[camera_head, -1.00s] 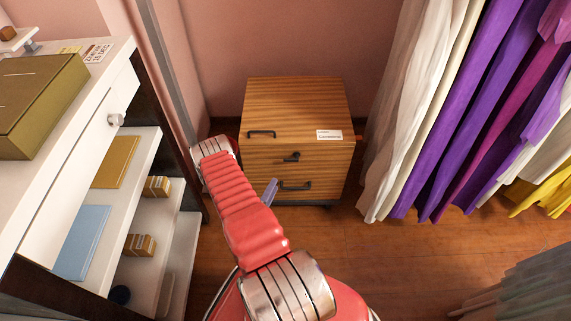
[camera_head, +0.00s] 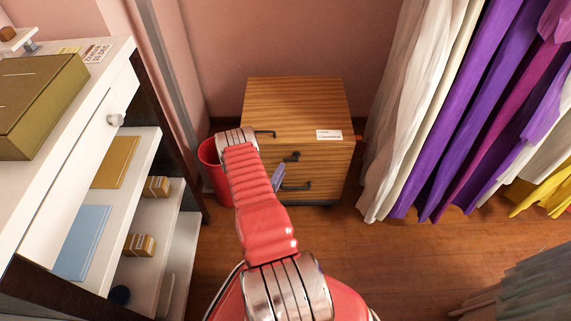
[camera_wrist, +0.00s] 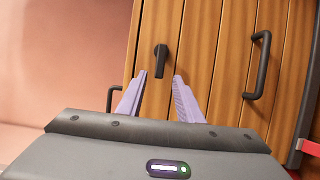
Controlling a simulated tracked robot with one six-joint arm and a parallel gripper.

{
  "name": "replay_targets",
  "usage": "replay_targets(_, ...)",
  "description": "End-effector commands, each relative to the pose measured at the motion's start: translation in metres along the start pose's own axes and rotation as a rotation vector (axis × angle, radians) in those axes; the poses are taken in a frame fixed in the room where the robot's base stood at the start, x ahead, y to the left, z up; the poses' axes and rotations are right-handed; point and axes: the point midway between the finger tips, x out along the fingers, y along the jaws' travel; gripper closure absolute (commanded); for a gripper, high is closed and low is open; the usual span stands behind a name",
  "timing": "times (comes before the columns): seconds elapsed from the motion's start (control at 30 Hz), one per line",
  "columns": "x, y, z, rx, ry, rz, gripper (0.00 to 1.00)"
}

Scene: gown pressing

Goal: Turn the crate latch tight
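The wooden crate (camera_head: 298,100) stands on the floor against the pink wall. Its dark latch (camera_head: 291,156) is on the front face between two handles. In the wrist view the latch (camera_wrist: 161,58) has a round top and a straight lever that points down the picture. My gripper (camera_wrist: 159,82) is open and empty, with its two lilac fingers apart. The latch lies beyond the fingertips, between them in the picture, and no contact shows. In the head view one lilac finger of my gripper (camera_head: 279,174) shows just left of and below the latch; my arm hides the rest.
A red bin (camera_head: 211,172) stands left of the crate, partly behind my arm. White shelves (camera_head: 150,205) are at the left, hanging garments (camera_head: 400,110) at the right.

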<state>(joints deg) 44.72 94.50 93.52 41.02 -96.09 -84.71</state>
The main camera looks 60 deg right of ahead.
Motion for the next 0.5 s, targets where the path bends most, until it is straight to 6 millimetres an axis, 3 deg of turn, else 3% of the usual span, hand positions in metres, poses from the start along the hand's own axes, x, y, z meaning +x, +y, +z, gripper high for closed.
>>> replay_targets(0.3, 0.045, 0.0, 0.001, 0.001, -0.003, 0.001, 0.67)
replay_targets(0.5, 0.055, 0.0, 0.0, -0.001, 0.0, -0.001, 0.67)
